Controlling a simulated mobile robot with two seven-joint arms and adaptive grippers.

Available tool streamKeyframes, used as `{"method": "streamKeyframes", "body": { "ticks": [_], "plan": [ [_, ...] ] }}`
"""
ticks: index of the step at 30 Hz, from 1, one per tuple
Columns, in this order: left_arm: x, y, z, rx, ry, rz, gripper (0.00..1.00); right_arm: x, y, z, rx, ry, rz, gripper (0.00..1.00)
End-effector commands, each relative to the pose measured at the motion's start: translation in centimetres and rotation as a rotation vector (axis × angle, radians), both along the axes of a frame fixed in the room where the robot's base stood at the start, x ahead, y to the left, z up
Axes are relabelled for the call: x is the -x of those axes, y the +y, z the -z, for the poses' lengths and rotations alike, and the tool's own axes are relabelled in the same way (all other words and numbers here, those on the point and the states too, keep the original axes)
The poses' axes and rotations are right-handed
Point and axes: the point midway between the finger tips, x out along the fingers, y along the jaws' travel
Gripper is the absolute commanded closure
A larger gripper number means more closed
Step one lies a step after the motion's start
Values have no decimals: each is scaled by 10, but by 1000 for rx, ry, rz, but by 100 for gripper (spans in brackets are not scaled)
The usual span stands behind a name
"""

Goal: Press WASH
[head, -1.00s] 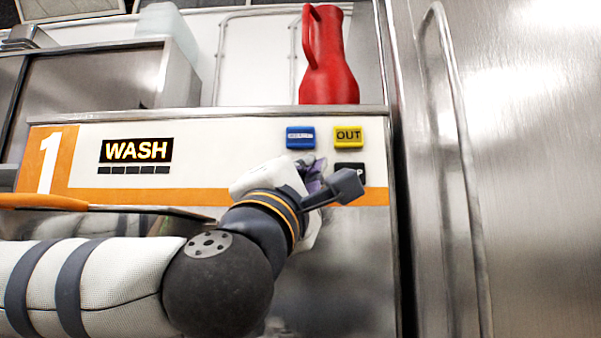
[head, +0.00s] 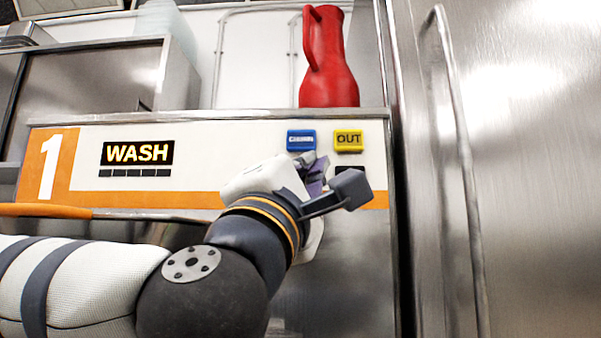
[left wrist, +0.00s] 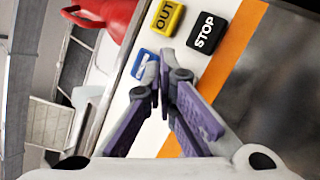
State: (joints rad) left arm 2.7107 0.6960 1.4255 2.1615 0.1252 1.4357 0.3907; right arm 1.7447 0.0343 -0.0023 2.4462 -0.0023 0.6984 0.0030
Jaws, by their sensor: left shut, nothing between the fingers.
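The machine's white front panel (head: 225,140) carries an orange band and a lit display reading WASH (head: 138,152). At its right are a blue button (head: 301,141), its label hard to read, a yellow OUT button (head: 348,141) and a black button (head: 350,170), partly covered. In the left wrist view the black button reads STOP (left wrist: 207,32), beside OUT (left wrist: 165,18) and blue (left wrist: 143,64). My left gripper (head: 316,172) is shut and empty, just below the blue button. It covers the panel left of STOP; contact cannot be told. It also shows in the left wrist view (left wrist: 163,77).
A red jug (head: 328,58) stands on the machine's top above the buttons. A steel door with a long vertical handle (head: 458,150) stands at the right. An orange-edged bar (head: 45,210) crosses at the lower left. My right gripper does not show.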

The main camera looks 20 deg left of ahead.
Motion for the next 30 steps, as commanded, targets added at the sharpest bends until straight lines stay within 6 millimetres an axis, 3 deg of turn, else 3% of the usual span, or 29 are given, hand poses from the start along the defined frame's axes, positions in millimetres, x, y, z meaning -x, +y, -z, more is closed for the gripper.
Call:
{"method": "streamKeyframes", "body": {
  "ticks": [10,30],
  "plan": [
    [33,-9,-3,-2,-5,2,100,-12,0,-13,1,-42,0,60],
    [33,-9,-1,0,-1,0,100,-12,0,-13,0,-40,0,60]
  ]
}}
